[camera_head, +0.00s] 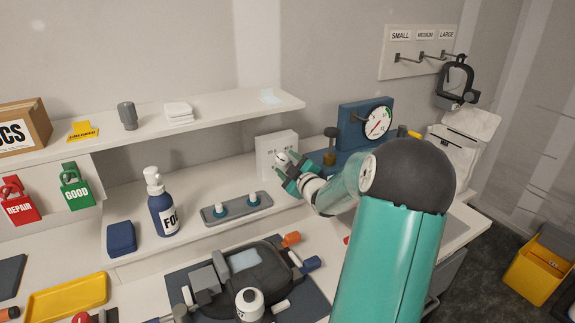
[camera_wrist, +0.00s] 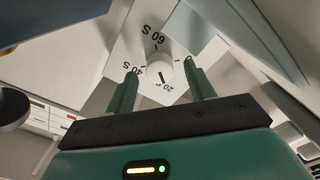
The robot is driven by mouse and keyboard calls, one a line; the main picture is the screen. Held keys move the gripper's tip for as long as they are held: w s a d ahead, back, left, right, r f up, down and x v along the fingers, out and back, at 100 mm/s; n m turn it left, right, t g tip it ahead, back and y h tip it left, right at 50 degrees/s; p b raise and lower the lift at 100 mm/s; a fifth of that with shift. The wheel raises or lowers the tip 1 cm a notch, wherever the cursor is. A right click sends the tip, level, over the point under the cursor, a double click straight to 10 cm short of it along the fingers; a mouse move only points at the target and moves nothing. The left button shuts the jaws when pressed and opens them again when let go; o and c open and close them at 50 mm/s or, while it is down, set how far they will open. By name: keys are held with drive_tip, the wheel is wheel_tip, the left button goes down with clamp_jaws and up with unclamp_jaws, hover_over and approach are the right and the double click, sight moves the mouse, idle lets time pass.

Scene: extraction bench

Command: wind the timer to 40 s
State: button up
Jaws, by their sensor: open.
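The timer (camera_head: 270,150) is a white box standing at the back of the bench, under the right end of the shelf. In the wrist view its white face (camera_wrist: 185,32) shows the marks 60 S, 40 S and 20 around a small pale knob (camera_wrist: 153,56). A short dark line shows beside the knob near the 20 mark; I cannot tell for sure whether it is the pointer. My gripper (camera_head: 286,165) is close in front of the timer. In the wrist view its two green fingers (camera_wrist: 161,68) are apart, one on each side of the knob, with no clear contact visible.
A grey tray (camera_head: 212,216) with two blue-based pieces lies left of my gripper. A blue foam bottle (camera_head: 163,214) stands beyond it. The shelf (camera_head: 225,115) runs above. A blue gauge box (camera_head: 350,125) stands right of the timer. A dark mask (camera_head: 262,262) lies in front.

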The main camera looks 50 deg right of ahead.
drive_tip(key=v, duration=1.3)
drive_tip(key=shift+s, duration=0.2)
